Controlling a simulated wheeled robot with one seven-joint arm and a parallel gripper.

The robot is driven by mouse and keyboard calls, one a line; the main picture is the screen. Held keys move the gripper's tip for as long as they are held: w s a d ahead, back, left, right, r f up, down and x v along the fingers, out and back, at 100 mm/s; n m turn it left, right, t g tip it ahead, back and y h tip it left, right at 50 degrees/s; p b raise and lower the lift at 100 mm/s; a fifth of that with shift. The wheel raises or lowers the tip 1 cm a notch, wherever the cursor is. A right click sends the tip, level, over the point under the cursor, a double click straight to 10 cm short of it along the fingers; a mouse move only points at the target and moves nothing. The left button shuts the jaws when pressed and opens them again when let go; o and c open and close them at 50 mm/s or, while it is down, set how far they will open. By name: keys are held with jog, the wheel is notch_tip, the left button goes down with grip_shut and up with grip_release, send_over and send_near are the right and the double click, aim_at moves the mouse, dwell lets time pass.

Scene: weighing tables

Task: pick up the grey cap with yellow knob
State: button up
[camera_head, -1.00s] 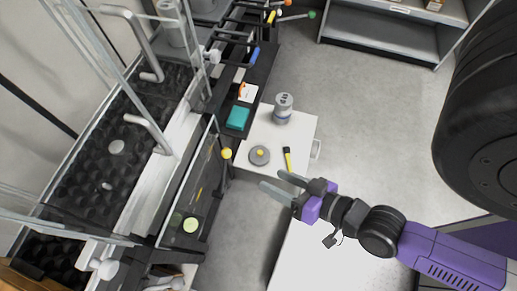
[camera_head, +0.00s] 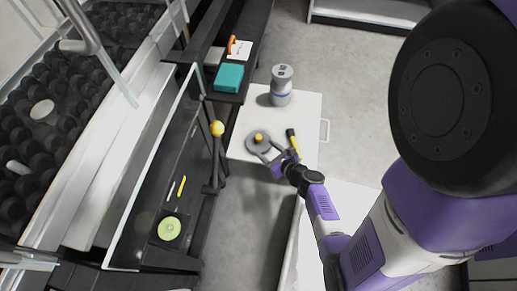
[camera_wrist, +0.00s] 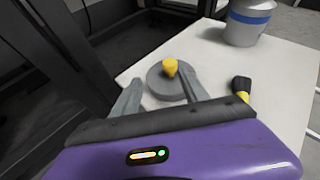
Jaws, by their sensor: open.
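The grey cap (camera_head: 250,143) is a flat round disc with a yellow knob (camera_head: 259,138) in its middle, lying on a small white table (camera_head: 240,152). My gripper (camera_head: 265,152) is open and empty at the near side of the cap. In the wrist view my gripper (camera_wrist: 161,88) has one finger on each side of the cap's near part. I cannot tell whether the fingers touch it.
A grey canister with a blue band (camera_head: 281,88) stands behind the cap on the table. A black and yellow tool (camera_head: 293,143) lies right of the cap. A dark bench with a teal box (camera_head: 229,78) and a post with a yellow ball (camera_head: 217,129) are at the left.

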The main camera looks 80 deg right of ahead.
aim_at(260, 139)
jog(key=shift+s+d+f+m+h+b, duration=0.15)
jog(key=shift+d+f+m, duration=0.2)
jog(key=shift+d, duration=0.3)
jog(key=shift+s+d+f+m+h+b, duration=0.15)
jog(key=shift+d+f+m, duration=0.15)
jog(key=shift+d, duration=0.3)
jog(key=b+x, duration=0.1)
jog(key=x, duration=0.1)
jog(key=b+x, duration=0.1)
jog(key=x, duration=0.2)
jog(key=b+x, duration=0.1)
jog(key=x, duration=0.1)
jog(key=shift+w+r, duration=0.2)
jog(key=shift+w, duration=0.25)
grip_shut()
